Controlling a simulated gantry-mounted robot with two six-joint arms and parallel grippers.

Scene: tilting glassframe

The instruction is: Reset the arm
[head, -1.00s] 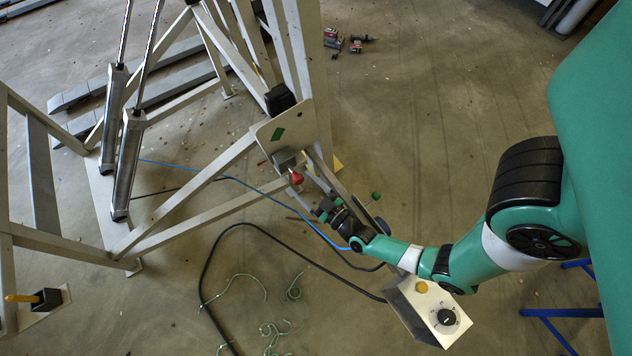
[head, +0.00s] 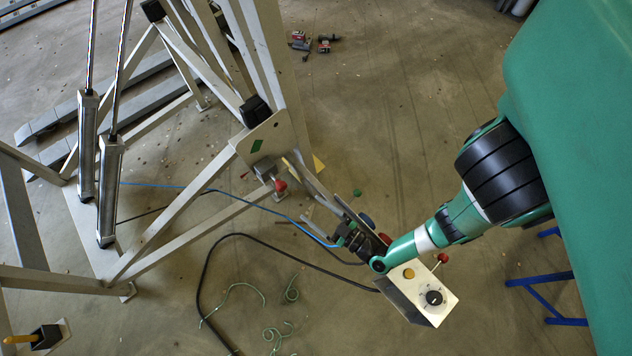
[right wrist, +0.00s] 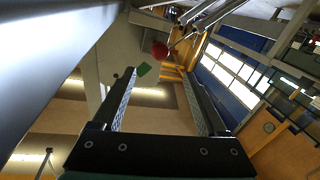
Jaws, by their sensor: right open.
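My right gripper (head: 312,209) is in the middle of the head view, at the end of my green arm from the right. It is open, and its two fingers also show in the right wrist view (right wrist: 158,82) with nothing between them. A red knob (head: 281,185) on a metal block of the grey frame (head: 182,226) lies just up and left of the fingers, apart from them. The knob also shows beyond the fingers in the right wrist view (right wrist: 159,50). My left gripper is not in view.
A control box (head: 433,297) with a black dial and yellow button stands below my right forearm. A black cable (head: 203,290) and green scraps (head: 277,335) lie on the floor. Red tools (head: 301,42) lie at the back.

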